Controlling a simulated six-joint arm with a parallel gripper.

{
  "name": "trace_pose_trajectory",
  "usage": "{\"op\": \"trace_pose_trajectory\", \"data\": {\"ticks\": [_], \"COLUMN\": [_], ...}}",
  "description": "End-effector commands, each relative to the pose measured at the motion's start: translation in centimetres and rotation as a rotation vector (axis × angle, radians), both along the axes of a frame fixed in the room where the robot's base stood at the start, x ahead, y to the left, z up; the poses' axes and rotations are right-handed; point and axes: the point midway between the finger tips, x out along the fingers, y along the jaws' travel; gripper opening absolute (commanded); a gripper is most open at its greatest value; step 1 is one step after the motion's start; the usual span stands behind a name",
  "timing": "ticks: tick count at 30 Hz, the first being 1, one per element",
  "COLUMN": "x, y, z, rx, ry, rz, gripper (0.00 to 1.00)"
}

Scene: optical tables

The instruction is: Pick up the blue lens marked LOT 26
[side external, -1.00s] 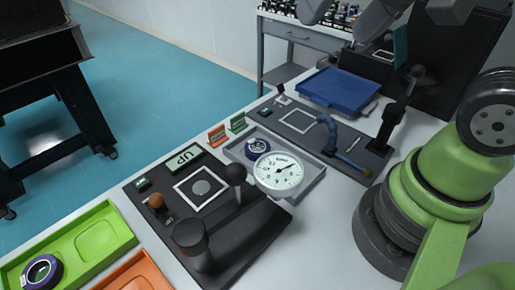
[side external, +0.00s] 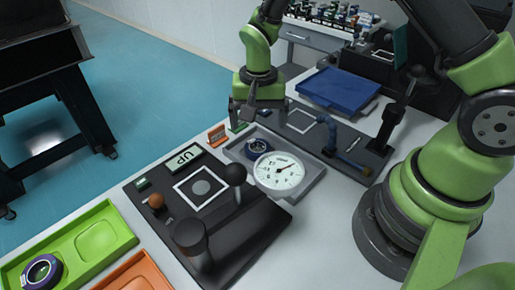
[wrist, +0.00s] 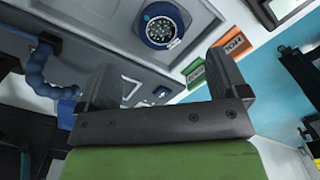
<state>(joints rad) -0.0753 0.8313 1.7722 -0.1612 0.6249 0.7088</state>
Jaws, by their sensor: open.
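A blue ringed lens (side external: 257,147) sits in the grey tray (side external: 313,184), behind the round dial gauge. It also shows in the wrist view (wrist: 163,24) at the top, with a small white label too small to read. My gripper (side external: 259,116) is open and empty, above and behind the lens, pointing down. In the wrist view my gripper's two fingers (wrist: 163,62) are spread wide, and the lens lies beyond their tips, clear of both. Another lens with a purple ring (side external: 41,272) lies in the green tray (side external: 122,222) at the lower left.
The dial gauge (side external: 279,174) stands close in front of the blue lens. Orange (side external: 217,135) and green (wrist: 195,74) label signs stand beside the tray. A black board with knobs (side external: 236,235) is in front; a blue bent hose (side external: 329,134) is to the right.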

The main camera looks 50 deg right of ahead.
Motion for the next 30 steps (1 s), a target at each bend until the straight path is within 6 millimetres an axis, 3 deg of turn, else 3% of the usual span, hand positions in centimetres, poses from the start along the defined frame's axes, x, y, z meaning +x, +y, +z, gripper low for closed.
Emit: {"op": "trace_pose_trajectory", "data": {"ticks": [16, 25, 26, 30], "x": [0.4, 0.4, 0.4, 0.4], "y": [-0.2, -0.2, -0.2, -0.2], "z": [-6.6, -7.3, -7.3, -7.3], "rx": [0.001, 0.001, 0.001, 0.001], "ry": [0.002, 0.001, 0.001, 0.001], "rz": [0.0, 0.0, 0.0, 0.0], "gripper": [0.92, 0.92, 0.9, 0.58]}}
